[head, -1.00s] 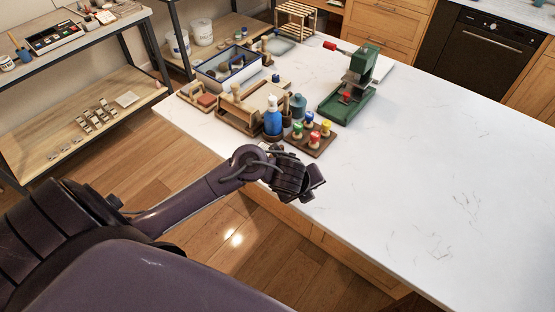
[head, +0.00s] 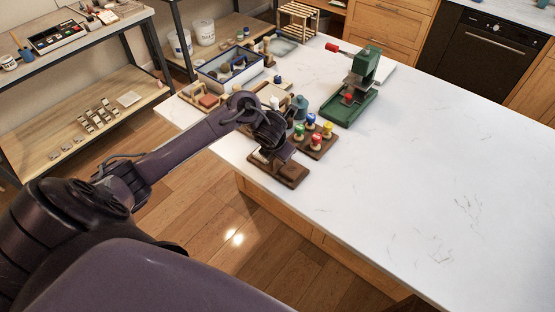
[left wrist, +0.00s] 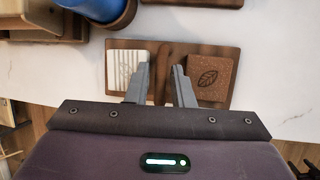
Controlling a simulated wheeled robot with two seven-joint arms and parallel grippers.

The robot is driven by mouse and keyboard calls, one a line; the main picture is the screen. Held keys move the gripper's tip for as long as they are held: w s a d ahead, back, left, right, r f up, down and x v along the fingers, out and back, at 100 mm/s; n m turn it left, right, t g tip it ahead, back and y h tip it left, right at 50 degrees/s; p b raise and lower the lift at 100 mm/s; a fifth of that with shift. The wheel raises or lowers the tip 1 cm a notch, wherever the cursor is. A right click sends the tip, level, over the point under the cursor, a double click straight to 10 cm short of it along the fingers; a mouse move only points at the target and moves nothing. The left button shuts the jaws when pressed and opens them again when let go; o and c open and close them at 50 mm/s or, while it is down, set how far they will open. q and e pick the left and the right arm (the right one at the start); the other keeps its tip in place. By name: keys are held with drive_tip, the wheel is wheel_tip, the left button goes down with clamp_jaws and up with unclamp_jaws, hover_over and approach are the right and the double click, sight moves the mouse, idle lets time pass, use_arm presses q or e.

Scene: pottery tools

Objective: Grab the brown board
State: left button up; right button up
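A brown board (head: 291,177) lies near the table's front edge in the head view, partly hidden by my left gripper (head: 272,155). In the left wrist view the brown board (left wrist: 215,47) carries a white ribbed tile (left wrist: 120,68), a brown block with a leaf mark (left wrist: 212,74) and an upright brown piece in the middle. My left gripper (left wrist: 162,70) is open above the board, its fingers on either side of that middle piece. I cannot tell whether they touch it. My right gripper is not in view.
A dark wooden stand with colored knobs (head: 315,140) is just behind the board. A blue bottle in a brown holder (left wrist: 98,10) is close by at upper left in the wrist view. A green press (head: 355,88) stands farther back. The table's right side (head: 440,170) is clear.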

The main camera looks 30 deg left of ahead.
use_arm(q)
drive_tip(key=shift+w+a+f, duration=0.1)
drive_tip(key=shift+w+f, duration=0.15)
drive_tip(key=shift+f, duration=0.4)
clamp_jaws()
drive_tip(key=shift+r, duration=0.15)
